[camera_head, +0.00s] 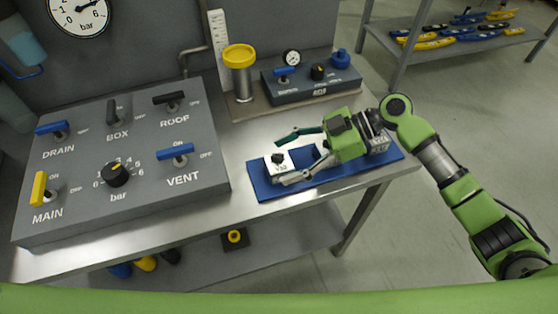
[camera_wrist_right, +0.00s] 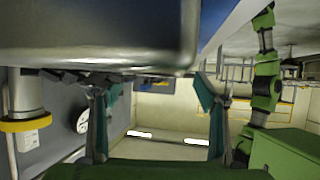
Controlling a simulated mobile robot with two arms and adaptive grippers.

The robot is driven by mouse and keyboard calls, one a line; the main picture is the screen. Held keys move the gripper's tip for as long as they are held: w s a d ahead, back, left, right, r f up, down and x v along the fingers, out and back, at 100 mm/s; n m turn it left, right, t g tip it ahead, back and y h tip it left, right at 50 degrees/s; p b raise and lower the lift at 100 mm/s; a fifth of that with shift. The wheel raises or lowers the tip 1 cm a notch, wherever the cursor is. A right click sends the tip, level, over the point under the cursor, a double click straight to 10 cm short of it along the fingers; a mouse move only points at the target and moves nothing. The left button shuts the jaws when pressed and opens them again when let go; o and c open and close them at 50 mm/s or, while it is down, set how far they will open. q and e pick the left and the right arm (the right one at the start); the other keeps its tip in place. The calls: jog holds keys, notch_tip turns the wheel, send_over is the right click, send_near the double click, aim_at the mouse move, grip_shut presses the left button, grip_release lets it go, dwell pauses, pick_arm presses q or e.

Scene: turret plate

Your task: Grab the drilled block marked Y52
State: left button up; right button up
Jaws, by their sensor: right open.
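The white drilled block (camera_head: 270,165) sits on the blue mat (camera_head: 345,172) near its left end. It has a dark round spot on top and small lettering that seems to read Y52. My right gripper (camera_head: 280,162) reaches in from the right and is open, with one finger on the far side of the block and one on the near side. Whether either finger touches it, I cannot tell. The right wrist view shows both fingers apart (camera_wrist_right: 155,115); I cannot make out the block there. My left gripper is not in view.
A grey lever panel (camera_head: 85,215) fills the left of the bench. Behind the mat stand a yellow-topped cylinder (camera_head: 239,75) and a small valve box (camera_head: 312,84). The bench's front edge (camera_head: 300,207) is close to the mat.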

jog(key=shift+a+f, duration=0.3)
jog(key=shift+a, duration=0.1)
jog(key=c, duration=1.7)
jog(key=shift+o, duration=0.2)
jog(key=shift+r, duration=0.1)
